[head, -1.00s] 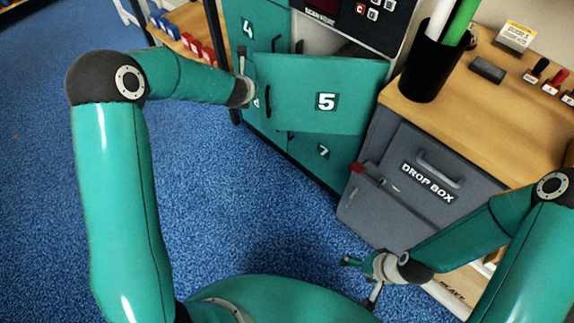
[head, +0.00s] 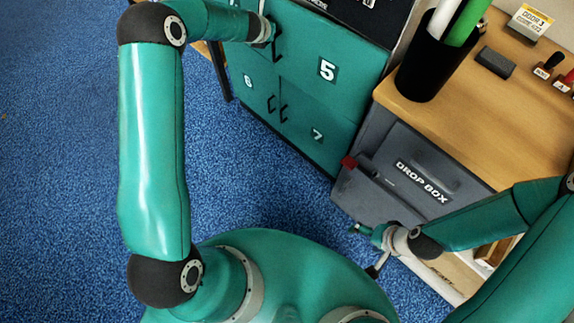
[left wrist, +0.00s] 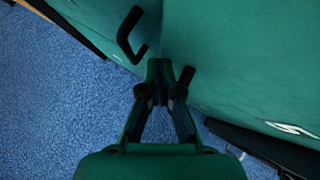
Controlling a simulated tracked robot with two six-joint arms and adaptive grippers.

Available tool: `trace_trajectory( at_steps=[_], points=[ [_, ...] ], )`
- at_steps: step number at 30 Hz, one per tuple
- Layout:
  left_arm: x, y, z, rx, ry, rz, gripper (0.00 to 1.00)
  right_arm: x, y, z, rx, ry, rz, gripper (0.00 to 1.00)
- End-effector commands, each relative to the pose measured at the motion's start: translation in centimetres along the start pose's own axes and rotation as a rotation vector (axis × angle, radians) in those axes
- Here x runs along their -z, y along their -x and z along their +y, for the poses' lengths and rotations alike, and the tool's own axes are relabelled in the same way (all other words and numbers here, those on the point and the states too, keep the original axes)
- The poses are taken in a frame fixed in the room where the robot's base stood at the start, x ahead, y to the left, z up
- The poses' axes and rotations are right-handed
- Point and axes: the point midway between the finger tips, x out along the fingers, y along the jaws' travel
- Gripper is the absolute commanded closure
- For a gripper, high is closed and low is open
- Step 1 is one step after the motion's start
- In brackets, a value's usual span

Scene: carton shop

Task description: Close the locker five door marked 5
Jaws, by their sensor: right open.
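The teal locker door marked 5 (head: 345,92) now sits about level with the locker front in the head view. I cannot tell whether it is latched. My left gripper (head: 270,32) is at the door's upper left edge, beside its dark handle (head: 277,52). In the left wrist view my left gripper (left wrist: 166,68) has its fingertips together, with nothing visible held between them, close to the teal door faces. A dark handle (left wrist: 187,76) shows just right of the fingers. My right gripper (head: 362,250) is open and empty, low in front of the drop box.
Locker doors 6 (head: 248,82) and 7 (head: 318,134) look closed. The grey drop box (head: 400,185) stands right of the lockers, under a wooden counter (head: 455,95) holding a black cup (head: 432,65). Blue carpet in front is clear.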

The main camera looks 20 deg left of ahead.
Motion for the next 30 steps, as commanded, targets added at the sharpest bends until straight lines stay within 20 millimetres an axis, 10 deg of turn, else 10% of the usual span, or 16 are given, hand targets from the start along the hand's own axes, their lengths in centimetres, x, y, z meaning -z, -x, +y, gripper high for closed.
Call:
trace_trajectory(
  at_steps=[23,30],
  points=[
    [1.4,1.0,1.7,-0.007,0.014,0.0,1.0,0.0,-1.5,0.5,0.0,0.001,0.0,0.15],
    [2.1,4.2,2.0,0.008,0.004,-0.001,1.0,0.0,-3.0,1.1,0.0,0.0,-0.001,0.15]
  ],
)
